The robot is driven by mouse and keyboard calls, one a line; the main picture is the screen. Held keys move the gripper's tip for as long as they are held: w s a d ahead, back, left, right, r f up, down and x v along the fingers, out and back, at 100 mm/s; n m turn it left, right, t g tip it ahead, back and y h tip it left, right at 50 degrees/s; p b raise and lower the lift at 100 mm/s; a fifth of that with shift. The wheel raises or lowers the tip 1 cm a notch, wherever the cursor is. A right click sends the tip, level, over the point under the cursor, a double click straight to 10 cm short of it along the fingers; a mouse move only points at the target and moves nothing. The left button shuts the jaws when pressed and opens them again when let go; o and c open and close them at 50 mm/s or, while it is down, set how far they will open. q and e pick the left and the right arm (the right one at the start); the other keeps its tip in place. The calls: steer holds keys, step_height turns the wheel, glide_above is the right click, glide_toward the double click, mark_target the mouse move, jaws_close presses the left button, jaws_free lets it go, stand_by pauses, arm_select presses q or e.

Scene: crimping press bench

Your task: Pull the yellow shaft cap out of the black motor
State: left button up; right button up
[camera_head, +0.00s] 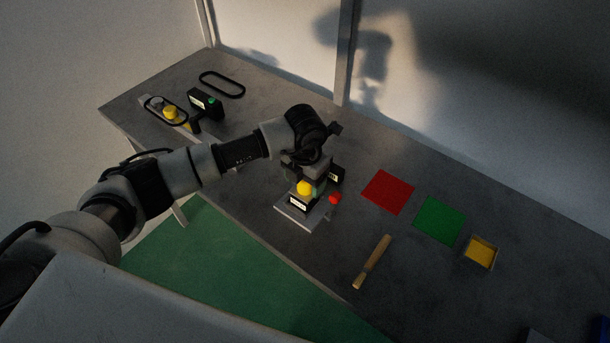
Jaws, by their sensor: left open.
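A round yellow cap (305,188) sits at the front of a small black unit with a white label (298,204), which I take to be the black motor. The motor stands on a pale base plate (291,217) near the front edge of the bench. My left gripper (308,170) reaches in from the left and points down just behind and above the yellow cap. Its jaws are open, but the fingertips are small and dark, and I cannot tell whether they touch the cap. My right gripper is not in view.
A red knob (334,198) is right of the motor. Red (388,192) and green (439,220) squares, a yellow-lined tray (481,252) and a wooden-handled tool (372,262) lie to the right. A black device (205,104) and a belt loop (222,84) are back left.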

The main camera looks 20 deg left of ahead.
arm_select(q)
steer(key=shift+f, duration=0.35)
steer(key=c, duration=1)
steer(key=shift+r, duration=0.1)
steer(key=shift+r+b, duration=0.45)
steer(key=shift+r, duration=0.05)
step_height(320, 180, up, 2)
steer(key=shift+w+r+b, duration=0.1)
steer(key=shift+r+b, duration=0.1)
steer(key=shift+b, duration=0.5)
steer(key=shift+w+d+r+b, duration=0.15)
steer(key=shift+d+r+b, duration=0.35)
steer(key=shift+d+r, duration=1.35)
steer(key=shift+w+d+r+b, duration=0.2)
steer(key=shift+d+r+b, duration=0.25)
steer(key=shift+d+r, duration=1.4)
steer(key=shift+w+d+r+b, duration=0.15)
steer(key=shift+d+r+b, duration=0.35)
steer(key=shift+d+r, duration=1.35)
